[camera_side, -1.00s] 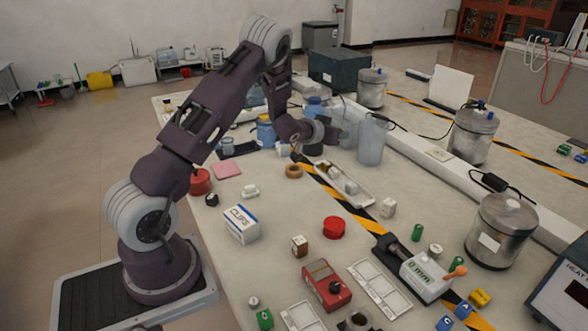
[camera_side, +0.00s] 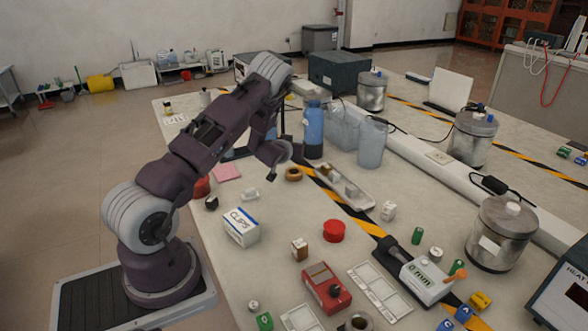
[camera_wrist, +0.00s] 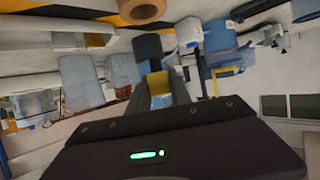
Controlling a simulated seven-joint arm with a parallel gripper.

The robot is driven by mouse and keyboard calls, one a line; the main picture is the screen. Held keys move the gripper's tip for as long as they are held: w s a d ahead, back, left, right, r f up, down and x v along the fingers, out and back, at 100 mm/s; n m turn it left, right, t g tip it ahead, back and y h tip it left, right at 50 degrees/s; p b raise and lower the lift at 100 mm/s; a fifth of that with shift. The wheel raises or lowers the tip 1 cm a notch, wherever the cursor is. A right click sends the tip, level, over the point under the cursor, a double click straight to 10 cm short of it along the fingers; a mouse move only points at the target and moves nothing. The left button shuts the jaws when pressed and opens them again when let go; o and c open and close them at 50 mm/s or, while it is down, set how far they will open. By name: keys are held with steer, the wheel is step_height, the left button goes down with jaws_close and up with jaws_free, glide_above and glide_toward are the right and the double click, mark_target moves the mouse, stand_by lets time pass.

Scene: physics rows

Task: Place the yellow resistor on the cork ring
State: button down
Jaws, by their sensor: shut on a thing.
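The cork ring (camera_side: 293,174) lies flat on the bench beside the striped tape, with its middle open. It also shows at the top edge of the wrist view (camera_wrist: 143,10). My gripper (camera_wrist: 158,78) is shut on a yellow piece (camera_wrist: 158,84), which appears to be the yellow resistor; its lower end is pale. In the side view my wrist hangs just left of and behind the ring, above the bench. The fingers and the held piece cannot be made out there.
Bench space in front of the ring is fairly clear.

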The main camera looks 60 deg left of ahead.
mark_target(294, 168)
step_height(294, 168, down, 7)
steer(key=shift+r, duration=0.1)
steer(key=shift+f, duration=0.6)
steer(key=c, duration=1.4)
jaws_free()
steer(key=shift+o, duration=1.2)
steer(key=shift+s+f, duration=0.1)
steer(key=shift+f, duration=0.05)
